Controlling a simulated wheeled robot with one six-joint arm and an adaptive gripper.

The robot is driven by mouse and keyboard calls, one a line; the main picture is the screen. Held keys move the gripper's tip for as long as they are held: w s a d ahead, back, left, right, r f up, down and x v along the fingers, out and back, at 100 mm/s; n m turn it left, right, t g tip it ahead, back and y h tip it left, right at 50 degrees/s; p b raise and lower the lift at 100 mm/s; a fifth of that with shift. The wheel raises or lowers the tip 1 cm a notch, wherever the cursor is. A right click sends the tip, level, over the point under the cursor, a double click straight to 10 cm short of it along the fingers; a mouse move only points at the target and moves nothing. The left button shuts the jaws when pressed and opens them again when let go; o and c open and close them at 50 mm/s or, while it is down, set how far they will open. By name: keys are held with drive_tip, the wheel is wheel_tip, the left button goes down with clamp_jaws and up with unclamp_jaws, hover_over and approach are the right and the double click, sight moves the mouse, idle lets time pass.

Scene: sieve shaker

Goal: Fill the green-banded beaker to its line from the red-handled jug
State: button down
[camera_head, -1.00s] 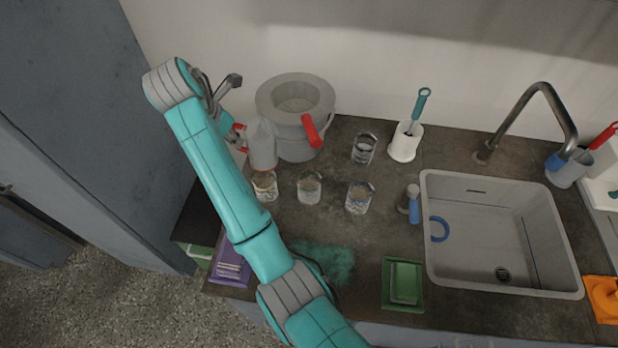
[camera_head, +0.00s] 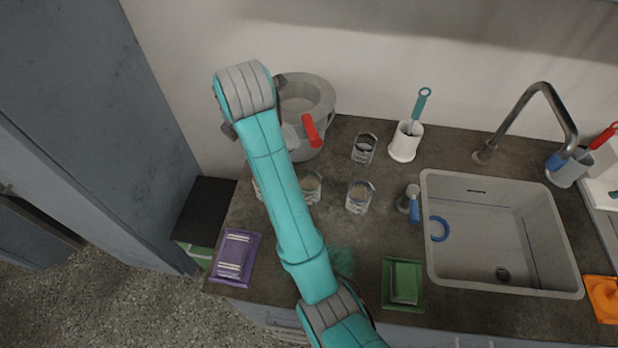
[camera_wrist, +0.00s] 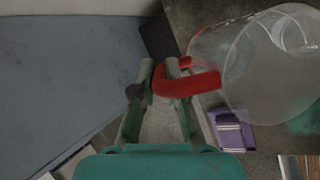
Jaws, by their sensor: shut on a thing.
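My gripper (camera_wrist: 158,70) is shut on the red handle (camera_wrist: 188,83) of a clear jug (camera_wrist: 262,65) in the wrist view. The jug extends to the right of the fingers; I cannot make out liquid in it. In the head view my arm hides the gripper and nearly all of the jug.
A large grey pot (camera_head: 322,97) with a red handle stands at the back. A white brush holder (camera_head: 405,143), a blue-grey bottle (camera_head: 409,203), the sink (camera_head: 433,250), a green tray (camera_head: 388,300) and a purple sponge dish (camera_head: 219,272) surround the beakers.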

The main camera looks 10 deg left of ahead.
drive_tip(key=d+r+y, duration=0.2)
drive_tip(key=shift+s+r+t, duration=0.2)
drive_tip(key=shift+r+t, duration=0.2)
drive_tip(key=shift+s+d+r+m+t+y, duration=0.15)
drive_tip(key=shift+d+r+m+y, duration=0.15)
drive_tip(key=shift+r+y, duration=0.3)
drive_tip(key=shift+s+d+r+m+t+y, duration=0.1)
drive_tip(key=shift+d+r+m+t+y, duration=0.15)
drive_tip(key=shift+r+y, duration=0.3)
drive_tip(key=shift+d+r, duration=0.25)
drive_tip(key=shift+r, duration=0.15)
drive_tip(key=shift+s+d+r+m+t+y+p, duration=0.1)
drive_tip(key=shift+d+r+m+t+y+p, duration=0.1)
drive_tip(key=shift+d+r+y, duration=0.3)
drive_tip(key=shift+s+d+r+m+t+y+p, duration=0.15)
drive_tip(key=shift+d+r+t+y, duration=0.1)
drive_tip(key=shift+r+y, duration=0.4)
idle(4.3)
